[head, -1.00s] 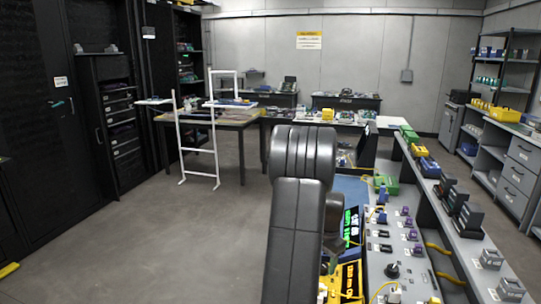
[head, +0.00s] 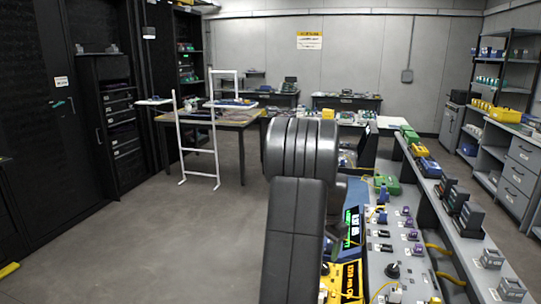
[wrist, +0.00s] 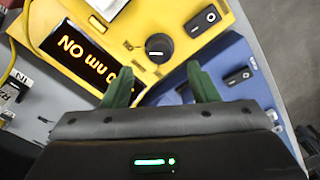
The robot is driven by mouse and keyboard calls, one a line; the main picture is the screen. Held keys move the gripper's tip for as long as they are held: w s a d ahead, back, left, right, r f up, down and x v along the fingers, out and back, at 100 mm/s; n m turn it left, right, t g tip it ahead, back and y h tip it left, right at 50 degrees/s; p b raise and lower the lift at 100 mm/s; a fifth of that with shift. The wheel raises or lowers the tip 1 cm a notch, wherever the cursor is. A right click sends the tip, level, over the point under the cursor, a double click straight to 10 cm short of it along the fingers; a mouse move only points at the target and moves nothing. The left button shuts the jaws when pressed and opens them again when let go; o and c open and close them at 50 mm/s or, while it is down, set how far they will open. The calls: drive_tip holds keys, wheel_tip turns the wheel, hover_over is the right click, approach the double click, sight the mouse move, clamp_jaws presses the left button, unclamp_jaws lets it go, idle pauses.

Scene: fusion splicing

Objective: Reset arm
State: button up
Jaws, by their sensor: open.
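My gripper (wrist: 158,90) shows in the wrist view with two dark green fingers spread apart and nothing between them. It is above a yellow device (wrist: 195,58) and a blue device (wrist: 205,75). The yellow device has a lit orange display, a black knob (wrist: 159,50) and a black rocker switch (wrist: 206,17). The yellow device (head: 336,283) shows just right of the arm.
A grey panel (head: 405,262) with purple and black connectors and a knob lies right of the arm. A raised shelf (head: 455,220) holds green, yellow, blue and dark boxes. A white frame stand (head: 182,150) and a table stand farther back.

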wheel_tip(320, 180, up, 7)
wheel_tip(320, 180, down, 14)
drive_tip(key=shift+r, duration=0.25)
drive_tip(key=shift+w+r+n, duration=0.1)
drive_tip(key=shift+n, duration=0.4)
drive_tip(key=n+p, duration=0.1)
drive_tip(key=n, duration=0.2)
drive_tip(key=shift+r+n, duration=0.1)
drive_tip(key=shift+n, duration=0.3)
drive_tip(key=n+p, duration=0.1)
drive_tip(key=n, duration=0.3)
drive_tip(key=shift+n, duration=0.3)
drive_tip(key=n+p, duration=0.1)
drive_tip(key=n, duration=0.3)
drive_tip(key=shift+n+g, duration=0.3)
drive_tip(key=n+p, duration=0.2)
drive_tip(key=n, duration=0.2)
